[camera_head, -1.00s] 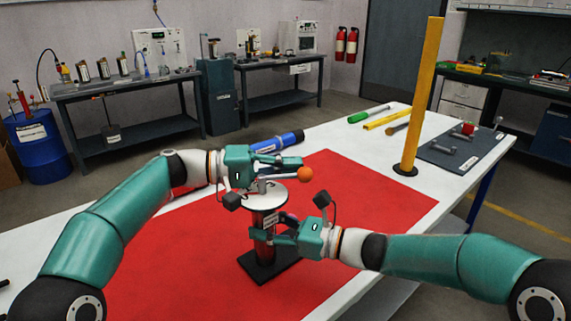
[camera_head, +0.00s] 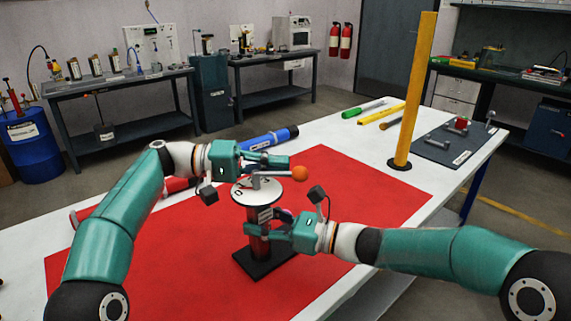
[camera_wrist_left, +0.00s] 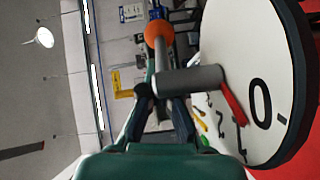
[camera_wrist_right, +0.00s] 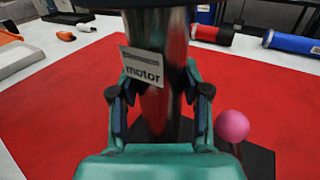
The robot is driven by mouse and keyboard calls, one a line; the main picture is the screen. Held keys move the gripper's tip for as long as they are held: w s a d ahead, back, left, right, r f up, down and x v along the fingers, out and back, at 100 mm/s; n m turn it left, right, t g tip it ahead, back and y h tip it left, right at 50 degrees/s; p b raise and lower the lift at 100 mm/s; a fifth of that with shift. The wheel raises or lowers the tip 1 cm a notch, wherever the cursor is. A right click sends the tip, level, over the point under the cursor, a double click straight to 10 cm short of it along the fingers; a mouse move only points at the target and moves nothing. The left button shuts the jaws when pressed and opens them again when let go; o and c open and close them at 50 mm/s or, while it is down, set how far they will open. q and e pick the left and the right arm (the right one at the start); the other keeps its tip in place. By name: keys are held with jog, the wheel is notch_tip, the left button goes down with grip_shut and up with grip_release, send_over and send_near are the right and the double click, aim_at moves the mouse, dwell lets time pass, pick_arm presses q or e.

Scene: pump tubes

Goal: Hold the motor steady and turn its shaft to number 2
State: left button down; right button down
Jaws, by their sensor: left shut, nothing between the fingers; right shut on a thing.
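The motor (camera_head: 258,215) is an upright metallic cylinder on a black base plate (camera_head: 262,262), with a white "motor" label in the right wrist view (camera_wrist_right: 142,67). On top is a white numbered dial (camera_head: 243,196). A grey crank with an orange ball (camera_head: 299,173) reaches right above it. In the left wrist view a 0 shows near a red pointer (camera_wrist_left: 234,105); the other digits are hard to read. My left gripper (camera_head: 288,160) is shut and empty beside the crank and ball. My right gripper (camera_head: 248,231) is shut around the motor's body, its fingers on both sides (camera_wrist_right: 158,100).
The motor stands on a red mat (camera_head: 160,265) on a white table. A blue cylinder (camera_head: 270,138) lies behind it. A yellow post (camera_head: 412,95) stands at the right back. A pink ball (camera_wrist_right: 232,125) is beside the motor base. The mat's front is clear.

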aim_at(280, 174)
pick_arm(q)
jog(key=a, duration=0.4)
jog(key=shift+w+a, duration=0.1)
jog(key=shift+w, duration=0.1)
jog(key=c, duration=1.4)
grip_release()
jog(key=shift+a+r, duration=0.2)
jog(key=shift+a, duration=0.45)
jog(key=shift+c, duration=0.2)
jog(key=shift+o, duration=1.4)
jog(key=shift+a+r+n, duration=0.15)
jog(key=shift+r+n, duration=0.2)
jog(key=shift+n, duration=0.05)
jog(key=shift+o, duration=0.3)
jog(key=r+n, duration=0.1)
jog(key=r+n+t, duration=0.1)
jog(key=n, duration=0.1)
jog(key=s+a+r+n+t, duration=0.1)
jog(key=s+a+f+n+t+y, duration=0.25)
jog(key=s+n, duration=0.25)
jog(key=n, duration=0.3)
jog(key=shift+t, duration=0.25)
jog(key=x, duration=1.2)
jog(key=shift+s+r, duration=0.1)
jog(key=shift+r, duration=0.1)
